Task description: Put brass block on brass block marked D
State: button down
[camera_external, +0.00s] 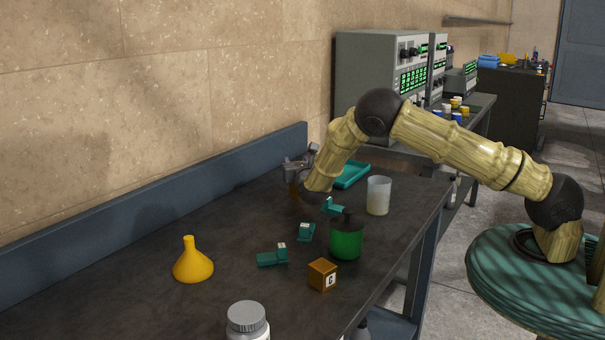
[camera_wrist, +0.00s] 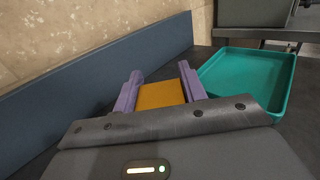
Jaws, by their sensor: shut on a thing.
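My gripper (camera_wrist: 160,88) is shut on a brass block (camera_wrist: 160,94), which shows orange-yellow between its two purple fingers in the wrist view. No letter can be read on this block. In the external view, my gripper (camera_external: 299,166) is over the far part of the dark table, near the blue back board. Another brass block (camera_external: 322,275) stands near the table's front edge; its visible face bears a white label that looks like C or G. I cannot make out a block marked D in either view.
A teal tray (camera_wrist: 247,82) lies right of my gripper. A translucent cup (camera_external: 378,196), a green bottle (camera_external: 346,239), several small teal pieces (camera_external: 272,257), a yellow funnel (camera_external: 192,262) and a white jar (camera_external: 247,322) stand on the table (camera_external: 130,300). The blue back board (camera_external: 200,213) runs along the wall.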

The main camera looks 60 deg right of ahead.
jog(key=c, duration=0.8)
grip_release()
jog(key=shift+f, duration=0.1)
jog(key=shift+r, duration=0.2)
jog(key=b+v, duration=0.1)
jog(key=v, duration=0.4)
jog(key=shift+s+a+f, duration=0.15)
jog(key=shift+s+a, duration=0.05)
jog(key=shift+a, duration=0.05)
jog(key=r, duration=0.4)
jog(key=r+b, duration=0.1)
jog(key=r, duration=0.2)
jog(key=shift+w+d+r, duration=0.1)
jog(key=shift+w+d, duration=0.05)
jog(key=shift+d, duration=0.1)
